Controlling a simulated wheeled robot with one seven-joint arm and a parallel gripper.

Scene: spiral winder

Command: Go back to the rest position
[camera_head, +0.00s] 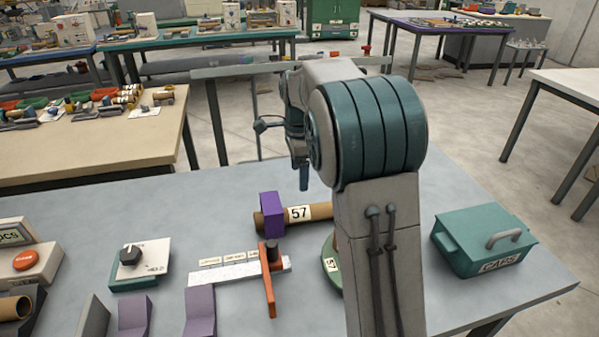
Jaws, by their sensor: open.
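My arm rises from the bottom of the view and bends over at a large teal-banded joint. My gripper (303,182) hangs beyond it, left of the joint, above the far part of the grey table (500,245). It is open, with nothing seen in it; its fingers are small and overlap in this view. Below it a brown tube (323,211) labelled 57 lies on the table with a purple block (271,214) around its left part. A green round piece (329,263), also labelled 57, is partly hidden behind my arm.
A teal lidded box (483,243) marked CAPS stands at right. A white scale bar (226,271) with an orange piece (269,282), a dial box (140,264) and purple angled blocks (199,311) stand at left. A wooden table (90,160) stands behind at left.

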